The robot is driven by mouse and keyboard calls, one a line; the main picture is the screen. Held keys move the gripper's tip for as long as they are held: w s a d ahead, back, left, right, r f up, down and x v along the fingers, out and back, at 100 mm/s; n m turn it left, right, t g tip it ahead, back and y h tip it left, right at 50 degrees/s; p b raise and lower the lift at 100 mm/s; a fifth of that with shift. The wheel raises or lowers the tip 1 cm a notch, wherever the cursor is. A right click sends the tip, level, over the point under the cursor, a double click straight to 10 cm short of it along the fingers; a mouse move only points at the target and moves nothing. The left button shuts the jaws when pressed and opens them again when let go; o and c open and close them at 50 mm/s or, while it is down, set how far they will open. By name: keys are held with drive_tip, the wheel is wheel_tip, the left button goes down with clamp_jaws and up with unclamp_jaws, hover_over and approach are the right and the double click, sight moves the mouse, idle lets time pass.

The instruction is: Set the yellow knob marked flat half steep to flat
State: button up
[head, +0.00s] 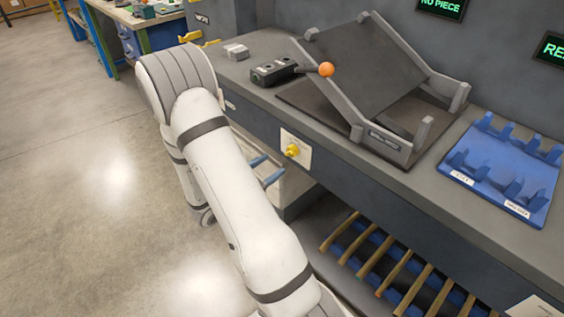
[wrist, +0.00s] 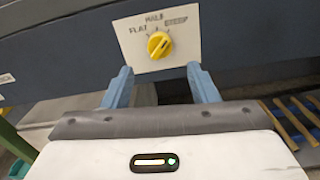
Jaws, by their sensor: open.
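The yellow knob (wrist: 159,45) sits on a pale plate (wrist: 185,57) on the front of the bench, with the words flat at left, half at top and steep at right. Its dark pointer line seems to lean to the upper right, toward steep. The knob also shows in the head view (head: 292,151). My gripper (wrist: 161,84) is open and empty, its two blue fingers apart below the knob in the wrist view, one to each side. In the head view my gripper (head: 266,169) is just left of the plate, not touching the knob.
Above the knob, the bench top carries a tilting grey ramp (head: 366,68), an orange-balled lever (head: 327,69) and a blue rack (head: 505,170). A lower shelf with wooden rods (head: 385,270) is below right. Open floor (head: 80,160) lies left.

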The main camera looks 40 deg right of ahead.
sight(287, 155)
drive_tip(key=d, duration=0.6)
drive_tip(key=shift+w+d, duration=0.25)
drive_tip(key=shift+d, duration=0.1)
drive_tip(key=shift+c, duration=0.3)
